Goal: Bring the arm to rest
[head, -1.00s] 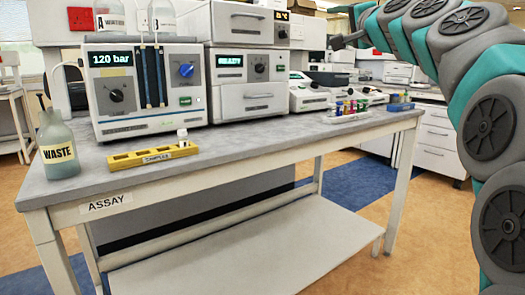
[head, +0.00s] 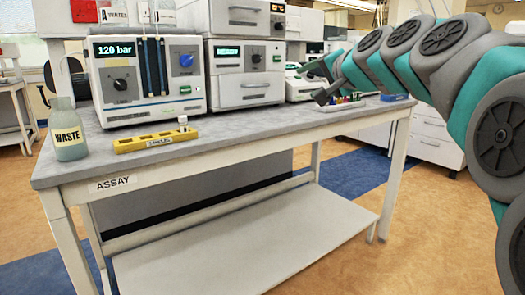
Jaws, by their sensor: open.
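My arm reaches in from the right edge, in teal and grey links. My gripper (head: 316,83) is at its left end, over the right part of the assay bench (head: 250,122). Its two fingers point left and stand apart, with nothing seen between them. It overlaps the view of the small vial rack (head: 348,104), which is partly hidden behind it. I cannot tell how far above the bench the gripper is.
A pump unit reading 120 bar (head: 150,85) and a stacked instrument (head: 245,75) stand on the bench. A waste bottle (head: 68,135) and a yellow sample rack (head: 155,141) with one vial stand near the front. The floor (head: 420,230) before the bench is clear.

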